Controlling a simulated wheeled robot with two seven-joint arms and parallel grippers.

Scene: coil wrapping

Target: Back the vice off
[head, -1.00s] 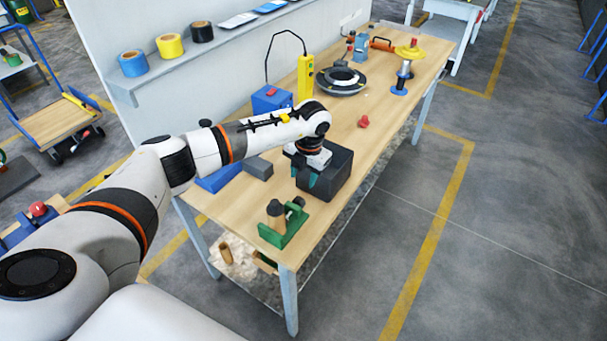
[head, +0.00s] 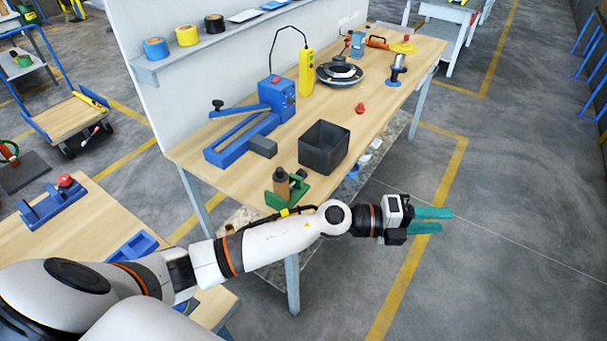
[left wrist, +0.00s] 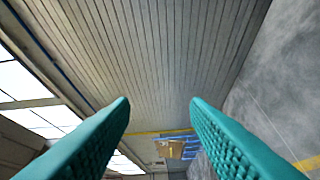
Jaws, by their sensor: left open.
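A small green vice-like fixture (head: 287,193) stands at the near end of the workbench, with a brown cylinder (head: 281,182) upright at it and dark parts beside it. I cannot tell whether its jaws grip the cylinder. My left gripper (head: 444,220) is open and empty, with teal fingers pointing right. It hangs out past the bench's near right edge, over the aisle, well to the right of the green fixture. In the left wrist view the two fingers (left wrist: 159,103) are wide apart with nothing between them. My right gripper is not in view.
A black bin (head: 323,148) stands behind the green fixture. A blue tool with a lever (head: 240,138) and a grey block (head: 263,147) lie left of it. A dark coil (head: 339,76) and a red piece (head: 360,108) are farther back. A second table (head: 85,231) is at left.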

